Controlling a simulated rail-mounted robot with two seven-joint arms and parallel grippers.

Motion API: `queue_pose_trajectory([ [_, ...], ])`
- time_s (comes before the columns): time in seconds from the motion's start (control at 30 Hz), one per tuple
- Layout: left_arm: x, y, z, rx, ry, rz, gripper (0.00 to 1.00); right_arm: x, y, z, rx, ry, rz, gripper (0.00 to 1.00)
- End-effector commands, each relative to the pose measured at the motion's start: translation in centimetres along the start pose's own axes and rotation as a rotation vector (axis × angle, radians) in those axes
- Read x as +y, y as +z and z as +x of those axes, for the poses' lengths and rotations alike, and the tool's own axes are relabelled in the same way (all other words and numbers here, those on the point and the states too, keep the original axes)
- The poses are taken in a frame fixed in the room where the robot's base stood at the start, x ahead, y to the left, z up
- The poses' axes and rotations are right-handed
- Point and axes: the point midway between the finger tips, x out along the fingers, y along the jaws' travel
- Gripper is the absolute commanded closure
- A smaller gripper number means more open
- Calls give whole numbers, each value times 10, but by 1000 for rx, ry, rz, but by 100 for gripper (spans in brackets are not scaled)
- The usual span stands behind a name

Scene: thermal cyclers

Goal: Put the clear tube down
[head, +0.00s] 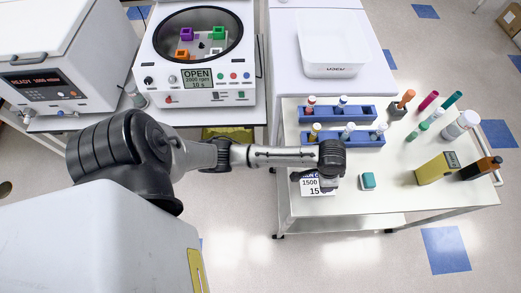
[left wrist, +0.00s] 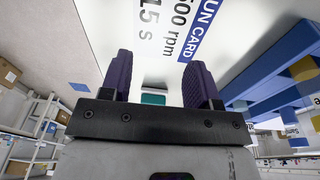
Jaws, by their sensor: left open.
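My left gripper (head: 320,182) is low over the white table, beside the run card (head: 311,187) and in front of the blue racks. In the left wrist view its two dark purple fingers (left wrist: 158,68) stand apart with nothing held between them. The near blue rack (head: 343,139) holds several capped tubes, among them a white-capped tube (head: 348,131); the far blue rack (head: 336,114) also holds tubes. I cannot tell which tube is the clear one. In the left wrist view a rack (left wrist: 275,88) with labelled tubes is at the right. My right gripper is not visible.
A teal block (head: 368,181) lies right of my gripper. Loose coloured tubes, a white bottle (head: 461,124), a yellow device (head: 437,168) and a black-orange one (head: 481,168) occupy the table's right. The open centrifuge (head: 198,50) stands left. The table front right is clear.

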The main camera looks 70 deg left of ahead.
Motion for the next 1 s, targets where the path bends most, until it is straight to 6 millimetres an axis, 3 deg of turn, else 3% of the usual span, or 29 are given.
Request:
queue_pose_trajectory([
  [0.03, 20, 25, 7, 19, 17, 7, 44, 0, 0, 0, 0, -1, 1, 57],
  [0.2, 60, 93, 4, 95, 18, -8, 44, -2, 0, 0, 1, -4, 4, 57],
  [0.4, 76, 157, -18, 149, -27, -64, 44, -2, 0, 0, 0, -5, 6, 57],
  [0.5, 78, 179, -29, 160, -55, -88, 44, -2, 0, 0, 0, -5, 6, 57],
  [0.7, 78, 202, -43, 170, -91, -114, 44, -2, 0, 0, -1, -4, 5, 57],
  [1.0, 77, 205, -45, 171, -97, -118, 44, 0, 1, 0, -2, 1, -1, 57],
])
